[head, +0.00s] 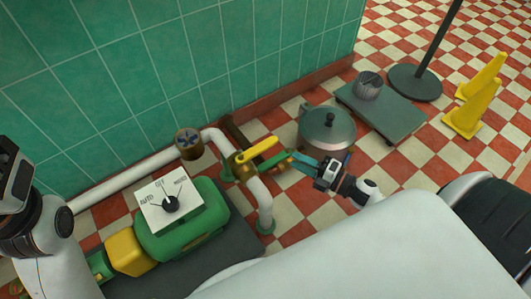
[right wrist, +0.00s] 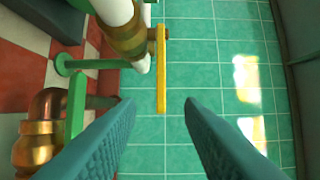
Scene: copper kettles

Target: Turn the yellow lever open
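The yellow lever (head: 257,150) is a flat bar on a brass valve (head: 238,167) in the white pipe, in the middle of the head view. In the right wrist view the lever (right wrist: 161,75) hangs down from the brass valve body (right wrist: 128,38). My right gripper (head: 293,160) is just right of the lever. In the right wrist view its teal fingers (right wrist: 155,103) are spread, with the lever's free end appearing in the gap between them; contact cannot be seen. My left gripper (head: 12,172) is at the left edge, partly cut off, its fingers unclear.
A green pump (head: 185,232) with a white dial panel (head: 170,203) stands at left. A lidded pot (head: 328,129) is behind my right gripper. A green bar (right wrist: 76,105) and copper pipe (right wrist: 38,130) lie left of the fingers. Yellow cones (head: 470,110) stand far right.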

